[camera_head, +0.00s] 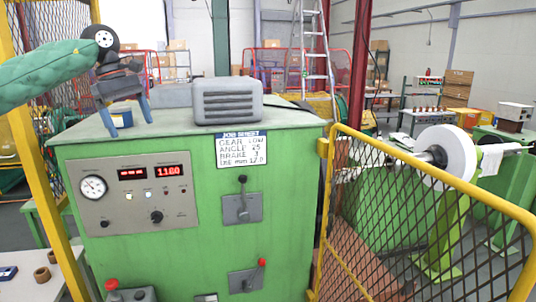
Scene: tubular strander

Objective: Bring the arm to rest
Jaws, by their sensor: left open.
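My left arm comes in from the left in a green sleeve. My left gripper (126,118) is open, its two blue fingers pointing down and spread apart over the left part of the green cabinet top. My right gripper is not in view.
A grey vented box (227,101) sits on the cabinet top, right of my left gripper. A yellow mesh guard (430,185) stands at the right, before a white reel (447,156). A yellow post (38,170) rises at the left.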

